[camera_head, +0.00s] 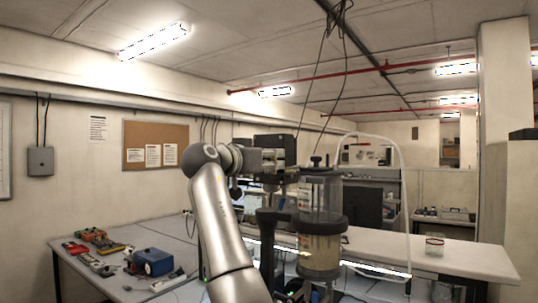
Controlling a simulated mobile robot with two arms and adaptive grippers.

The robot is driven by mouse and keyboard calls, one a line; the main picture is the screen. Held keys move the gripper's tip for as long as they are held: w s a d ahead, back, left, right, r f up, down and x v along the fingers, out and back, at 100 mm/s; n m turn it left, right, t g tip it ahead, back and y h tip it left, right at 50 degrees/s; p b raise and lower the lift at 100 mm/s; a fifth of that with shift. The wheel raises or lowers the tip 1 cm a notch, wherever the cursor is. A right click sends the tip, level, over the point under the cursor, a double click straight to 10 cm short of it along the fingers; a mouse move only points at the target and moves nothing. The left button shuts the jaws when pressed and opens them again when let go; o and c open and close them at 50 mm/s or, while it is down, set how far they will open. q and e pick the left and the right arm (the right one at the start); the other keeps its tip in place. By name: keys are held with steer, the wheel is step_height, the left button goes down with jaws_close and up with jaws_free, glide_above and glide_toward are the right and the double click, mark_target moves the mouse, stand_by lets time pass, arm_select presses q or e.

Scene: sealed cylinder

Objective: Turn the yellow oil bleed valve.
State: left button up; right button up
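The sealed cylinder (321,197) stands upright right of centre, with a clear upper section, a dark band around its middle and a cloudy yellowish lower section (319,254). I cannot make out the yellow oil bleed valve. My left gripper is not in view.
A grey table (178,248) on the left holds a blue box (152,262) and several small tools. A white tube frame (403,190) stands behind the cylinder. Cables hang from the ceiling.

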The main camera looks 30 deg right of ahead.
steer(key=shift+c, duration=0.3)
jaws_close()
steer(key=shift+n, duration=0.3)
steer(key=shift+w+a+f+n, duration=0.2)
steer(key=shift+w+f+n, duration=0.35)
steer(key=shift+n, duration=2.4)
steer(key=shift+w+a+f+n, duration=0.25)
steer(key=shift+w+f+n, duration=0.25)
steer(key=shift+n, duration=2.4)
steer(key=shift+w+a+f+n, duration=0.2)
steer(key=shift+w+f+n, duration=0.3)
steer(key=shift+n, duration=2.45)
steer(key=shift+s+f, duration=0.1)
steer(key=shift+f, duration=0.05)
